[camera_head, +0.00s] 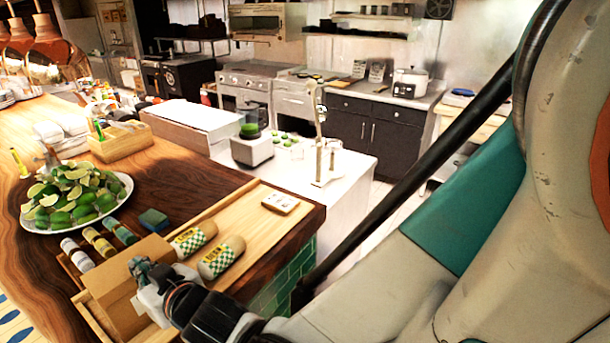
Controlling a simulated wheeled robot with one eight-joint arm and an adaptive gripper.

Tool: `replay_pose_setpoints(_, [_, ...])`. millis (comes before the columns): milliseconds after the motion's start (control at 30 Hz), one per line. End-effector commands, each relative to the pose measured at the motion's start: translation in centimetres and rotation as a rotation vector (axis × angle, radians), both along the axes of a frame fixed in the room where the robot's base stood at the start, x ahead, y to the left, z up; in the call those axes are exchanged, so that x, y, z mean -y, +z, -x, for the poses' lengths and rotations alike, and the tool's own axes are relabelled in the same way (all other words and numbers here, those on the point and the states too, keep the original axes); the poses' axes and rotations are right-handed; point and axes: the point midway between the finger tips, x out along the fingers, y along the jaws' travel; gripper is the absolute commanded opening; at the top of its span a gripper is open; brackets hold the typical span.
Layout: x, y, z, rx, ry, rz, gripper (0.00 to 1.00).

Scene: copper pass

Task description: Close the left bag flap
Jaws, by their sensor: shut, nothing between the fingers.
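The gripper and wrist hide part of the bag, so how far the flap is closed is unclear. I cannot make out a second bag.
Two wrapped rolls with green checks (221,257) lie right of the bag on a wooden tray (255,222). A plate of limes (78,197) and a blue-green sponge (154,220) are behind. My arm fills the right side.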

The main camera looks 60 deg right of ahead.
Motion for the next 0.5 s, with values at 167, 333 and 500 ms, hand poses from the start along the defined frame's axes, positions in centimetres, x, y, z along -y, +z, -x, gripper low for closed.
replay_pose_setpoints(167, [0.00, -0.90, 0.28, 0.000, 0.000, 0.000, 0.00])
replay_pose_setpoints(333, [0.01, -1.15, 0.30, 0.000, 0.000, 0.000, 0.00])
replay_pose_setpoints(500, [0.02, -1.19, 0.29, 0.000, 0.000, 0.000, 0.00])
